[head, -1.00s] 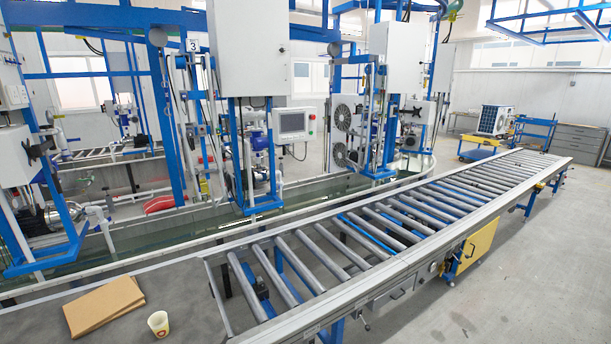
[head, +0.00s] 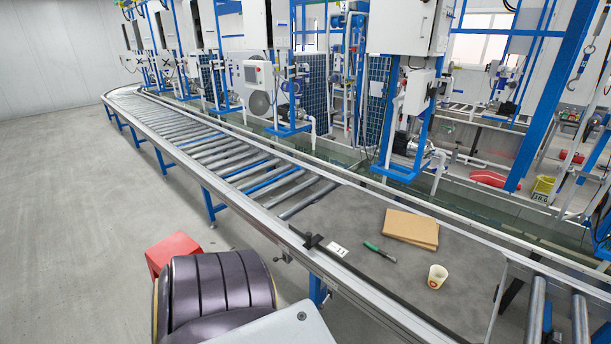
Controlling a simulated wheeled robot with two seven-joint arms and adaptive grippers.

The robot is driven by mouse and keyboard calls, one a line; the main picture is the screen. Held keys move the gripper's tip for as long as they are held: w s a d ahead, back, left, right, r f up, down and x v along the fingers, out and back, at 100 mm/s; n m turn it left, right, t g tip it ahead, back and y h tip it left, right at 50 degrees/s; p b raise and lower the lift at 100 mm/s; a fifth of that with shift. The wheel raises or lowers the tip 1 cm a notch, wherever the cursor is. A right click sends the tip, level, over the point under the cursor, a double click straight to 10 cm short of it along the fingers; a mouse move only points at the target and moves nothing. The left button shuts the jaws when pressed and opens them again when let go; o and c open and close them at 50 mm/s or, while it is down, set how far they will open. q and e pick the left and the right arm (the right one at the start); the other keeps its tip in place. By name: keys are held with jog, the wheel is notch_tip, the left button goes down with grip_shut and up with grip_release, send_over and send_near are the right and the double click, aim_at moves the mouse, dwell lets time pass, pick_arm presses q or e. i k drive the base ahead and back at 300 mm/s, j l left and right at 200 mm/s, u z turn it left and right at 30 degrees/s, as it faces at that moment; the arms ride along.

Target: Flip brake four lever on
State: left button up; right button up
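I cannot make out a brake four lever or its label in the head view. Several pump test stations with blue frames, white cabinets and pumps stand behind the conveyor; one has a pump (head: 418,143) under a white box (head: 418,92). Any levers on them are too small to tell. Neither of my grippers shows.
A roller conveyor (head: 200,150) curves away to the far left. Its grey plate (head: 345,222) carries a brown cardboard piece (head: 411,228), a green marker (head: 379,251) and a paper cup (head: 437,276). A red block (head: 172,251) is at lower left. The left floor is clear.

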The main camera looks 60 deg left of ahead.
aim_at(321, 307)
jog(key=u, duration=1.95)
